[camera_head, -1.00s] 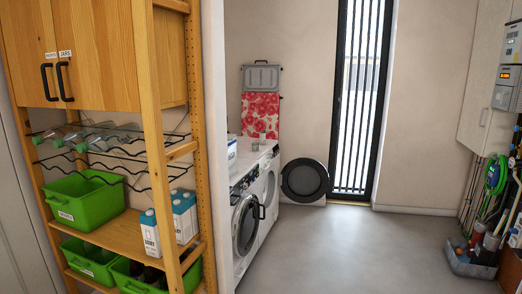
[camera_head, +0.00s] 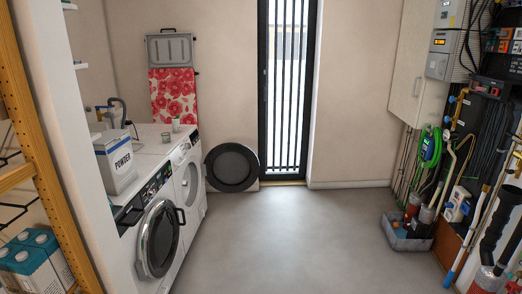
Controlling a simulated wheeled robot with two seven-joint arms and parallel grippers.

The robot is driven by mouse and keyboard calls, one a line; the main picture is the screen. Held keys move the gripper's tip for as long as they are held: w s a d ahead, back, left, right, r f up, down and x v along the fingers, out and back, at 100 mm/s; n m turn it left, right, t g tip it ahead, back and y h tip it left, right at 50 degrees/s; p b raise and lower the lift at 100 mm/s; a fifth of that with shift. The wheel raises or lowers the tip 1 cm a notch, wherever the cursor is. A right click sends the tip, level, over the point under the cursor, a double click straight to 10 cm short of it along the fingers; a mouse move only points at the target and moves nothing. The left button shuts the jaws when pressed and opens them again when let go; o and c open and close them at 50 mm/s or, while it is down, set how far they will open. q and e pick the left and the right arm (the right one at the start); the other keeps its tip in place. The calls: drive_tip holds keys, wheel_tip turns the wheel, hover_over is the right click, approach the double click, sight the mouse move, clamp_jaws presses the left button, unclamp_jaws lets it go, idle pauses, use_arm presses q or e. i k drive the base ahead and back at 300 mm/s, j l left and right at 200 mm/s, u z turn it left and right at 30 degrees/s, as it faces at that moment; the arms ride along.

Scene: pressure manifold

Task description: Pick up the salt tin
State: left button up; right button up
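I cannot make out a salt tin for certain in this view. A white box marked POWDER (camera_head: 116,163) stands on top of the near washing machine (camera_head: 130,200). A small greyish cup or tin (camera_head: 175,125) stands further back on the white machine tops, too small to identify. Several blue-and-white cartons (camera_head: 38,262) stand on the wooden shelf at the lower left, partly cut off by the frame. Neither of my grippers is in view.
A wooden rack post (camera_head: 42,160) and a wall end stand close on the left. A round dark door (camera_head: 232,167) leans by the back wall. A grey crate of tools (camera_head: 408,236) sits on the floor at right. The middle floor (camera_head: 290,235) is clear.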

sight(175, 122)
drive_tip(key=i+l, duration=0.1)
drive_tip(key=i, duration=1.75)
drive_tip(key=u, duration=0.05)
